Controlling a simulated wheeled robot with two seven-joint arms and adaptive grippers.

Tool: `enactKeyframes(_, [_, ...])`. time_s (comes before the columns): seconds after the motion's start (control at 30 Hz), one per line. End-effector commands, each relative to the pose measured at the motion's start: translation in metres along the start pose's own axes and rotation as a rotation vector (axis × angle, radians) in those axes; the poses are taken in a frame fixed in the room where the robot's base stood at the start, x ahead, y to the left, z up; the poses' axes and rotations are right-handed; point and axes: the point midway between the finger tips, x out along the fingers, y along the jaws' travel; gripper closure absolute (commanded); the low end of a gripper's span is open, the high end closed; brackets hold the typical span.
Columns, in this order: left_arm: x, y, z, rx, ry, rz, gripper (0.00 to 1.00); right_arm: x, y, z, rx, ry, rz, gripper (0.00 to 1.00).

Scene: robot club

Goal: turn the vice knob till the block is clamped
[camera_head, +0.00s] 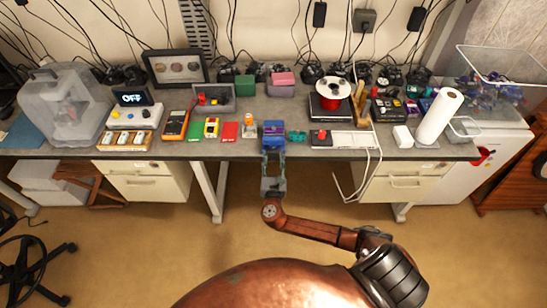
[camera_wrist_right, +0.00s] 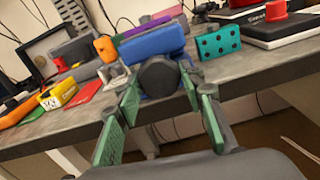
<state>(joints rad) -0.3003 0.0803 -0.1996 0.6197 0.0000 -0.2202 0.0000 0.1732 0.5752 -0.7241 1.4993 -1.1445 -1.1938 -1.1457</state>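The blue vice (camera_head: 273,129) stands at the front edge of the workbench, near the middle. It is also in the wrist view (camera_wrist_right: 152,43), with its dark round knob (camera_wrist_right: 160,76) facing me. A purple piece (camera_wrist_right: 147,26) shows on top behind the blue body; I cannot tell whether it is the block or whether the jaws touch it. My right gripper (camera_head: 272,154) reaches up from below to the front of the vice. In the wrist view its green-padded fingers (camera_wrist_right: 163,90) are apart, one each side of the knob; contact is not clear. My left gripper is out of view.
Left of the vice are an orange-topped white item (camera_head: 249,122), a red card (camera_head: 230,131) and a yellow item (camera_head: 212,128). On its right are a teal dotted block (camera_head: 298,136) and a red-knobbed dark device (camera_head: 321,138). Free floor lies before the bench.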

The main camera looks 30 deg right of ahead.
Motion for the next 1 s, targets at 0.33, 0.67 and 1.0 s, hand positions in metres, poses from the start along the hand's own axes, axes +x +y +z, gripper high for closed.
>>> enactKeyframes(0.33, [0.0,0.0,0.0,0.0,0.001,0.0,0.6,0.0,0.0,0.0,0.0,0.0,0.001,0.88])
enactKeyframes(0.67, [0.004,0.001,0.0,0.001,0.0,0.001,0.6,0.0,0.001,-0.001,0.059,0.001,0.002,0.88])
enactKeyframes(1.0, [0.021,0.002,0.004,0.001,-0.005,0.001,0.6,-0.001,0.001,-0.003,0.311,0.002,0.001,0.88])
